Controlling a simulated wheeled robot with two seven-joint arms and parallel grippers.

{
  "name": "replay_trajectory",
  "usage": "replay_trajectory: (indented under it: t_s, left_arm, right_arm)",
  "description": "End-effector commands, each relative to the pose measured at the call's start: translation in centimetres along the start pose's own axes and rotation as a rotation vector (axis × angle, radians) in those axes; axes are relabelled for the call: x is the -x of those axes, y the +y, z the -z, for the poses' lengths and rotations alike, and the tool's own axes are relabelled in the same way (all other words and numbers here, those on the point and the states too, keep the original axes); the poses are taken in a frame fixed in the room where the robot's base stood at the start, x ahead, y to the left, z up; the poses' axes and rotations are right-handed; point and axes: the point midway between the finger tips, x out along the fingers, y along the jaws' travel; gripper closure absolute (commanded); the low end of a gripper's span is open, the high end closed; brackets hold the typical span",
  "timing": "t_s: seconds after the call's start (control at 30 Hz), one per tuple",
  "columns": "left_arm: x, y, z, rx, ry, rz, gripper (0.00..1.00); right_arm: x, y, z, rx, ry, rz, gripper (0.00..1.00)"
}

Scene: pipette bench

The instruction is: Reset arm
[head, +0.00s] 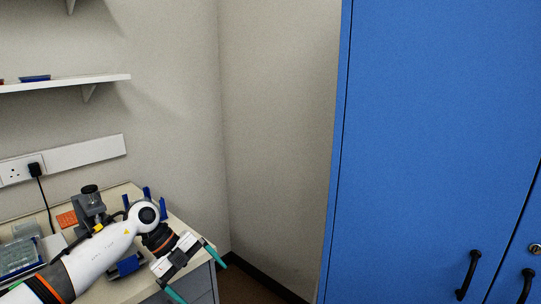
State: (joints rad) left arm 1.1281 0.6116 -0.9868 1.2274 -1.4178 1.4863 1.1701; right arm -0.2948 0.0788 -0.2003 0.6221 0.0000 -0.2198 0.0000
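My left gripper (205,284) reaches in from the lower left, over the right front edge of the bench (178,227). Its two teal fingers are spread wide apart, and nothing shows between them. The lower finger runs to the bottom edge of the picture. My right gripper is not in view.
On the bench stand a grey microscope-like device (90,207), an orange block (66,219), blue upright holders (148,193) and a clear-lidded box (18,257). A tall blue cabinet (430,130) fills the right. A shelf (65,83) hangs at upper left. A floor gap lies between bench and cabinet.

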Motion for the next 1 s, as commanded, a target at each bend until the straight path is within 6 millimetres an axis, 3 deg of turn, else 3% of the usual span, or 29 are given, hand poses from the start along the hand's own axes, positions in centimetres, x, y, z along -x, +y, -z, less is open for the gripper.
replay_trajectory:
  t_s: [0.03,0.17,0.27,0.37,0.5,0.67,0.87,1.0]
  left_arm:
    - [-2.2,0.2,-0.1,0.009,-0.064,-0.071,0.01]
    - [-7.4,1.5,0.0,0.068,-0.217,-0.343,0.01]
    - [-11.2,1.4,1.5,0.195,-0.283,-0.601,0.01]
    - [-15.0,-0.7,4.5,0.391,-0.269,-0.832,0.01]
    - [-20.8,-7.8,9.2,0.732,-0.134,-1.044,0.01]
    - [-27.0,-18.1,11.6,1.068,0.058,-1.098,0.01]
    - [-34.1,-31.6,10.3,1.422,0.289,-1.013,0.01]
    - [-38.4,-40.9,6.9,1.640,0.432,-0.890,0.01]
  right_arm:
    - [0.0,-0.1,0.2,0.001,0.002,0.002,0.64]
    - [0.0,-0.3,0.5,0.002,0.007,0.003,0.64]
    - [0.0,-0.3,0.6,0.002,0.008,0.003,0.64]
    - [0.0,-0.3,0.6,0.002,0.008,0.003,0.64]
    - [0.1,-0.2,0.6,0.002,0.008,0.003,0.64]
    - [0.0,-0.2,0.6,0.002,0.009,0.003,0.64]
    - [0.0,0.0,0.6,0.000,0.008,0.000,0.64]
    - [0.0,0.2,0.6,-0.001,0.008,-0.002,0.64]
